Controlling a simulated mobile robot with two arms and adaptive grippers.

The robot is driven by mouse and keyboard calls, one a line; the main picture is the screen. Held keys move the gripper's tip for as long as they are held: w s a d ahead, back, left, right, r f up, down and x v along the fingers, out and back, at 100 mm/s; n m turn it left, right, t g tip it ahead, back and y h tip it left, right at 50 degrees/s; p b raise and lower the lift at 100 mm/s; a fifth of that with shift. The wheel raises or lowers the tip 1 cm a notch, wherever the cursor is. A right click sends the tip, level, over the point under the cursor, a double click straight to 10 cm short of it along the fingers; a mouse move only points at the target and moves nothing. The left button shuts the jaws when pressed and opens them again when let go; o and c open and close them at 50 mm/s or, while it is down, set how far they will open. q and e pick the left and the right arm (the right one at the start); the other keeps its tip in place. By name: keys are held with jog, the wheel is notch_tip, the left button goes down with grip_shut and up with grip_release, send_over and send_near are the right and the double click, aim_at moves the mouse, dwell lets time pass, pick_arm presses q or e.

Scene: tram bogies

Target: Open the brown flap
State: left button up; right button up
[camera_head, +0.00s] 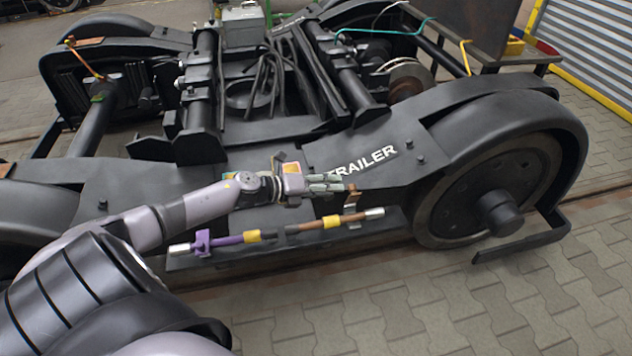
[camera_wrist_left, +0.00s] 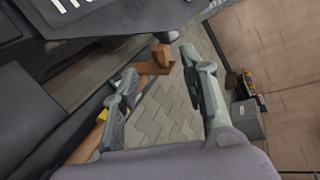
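The brown flap (camera_head: 351,197) is a small angular piece at the brown rod (camera_head: 320,224) on the near side of the black bogie. It also shows in the left wrist view (camera_wrist_left: 157,67), beyond and between my fingers. My left gripper (camera_head: 342,184) is just left of and above the flap in the head view. In the left wrist view its two grey fingers (camera_wrist_left: 160,60) are spread apart with nothing gripped. I cannot tell whether a fingertip touches the flap. My right gripper is not in view.
A purple rod with a purple flap (camera_head: 202,240) lies left of the brown rod. The bogie frame lettered TRAILER (camera_head: 365,160) is behind the gripper, and a large wheel (camera_head: 485,190) stands to the right. The paved floor (camera_head: 400,300) in front is clear.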

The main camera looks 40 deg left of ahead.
pick_arm(q)
jog(key=shift+v, duration=1.95)
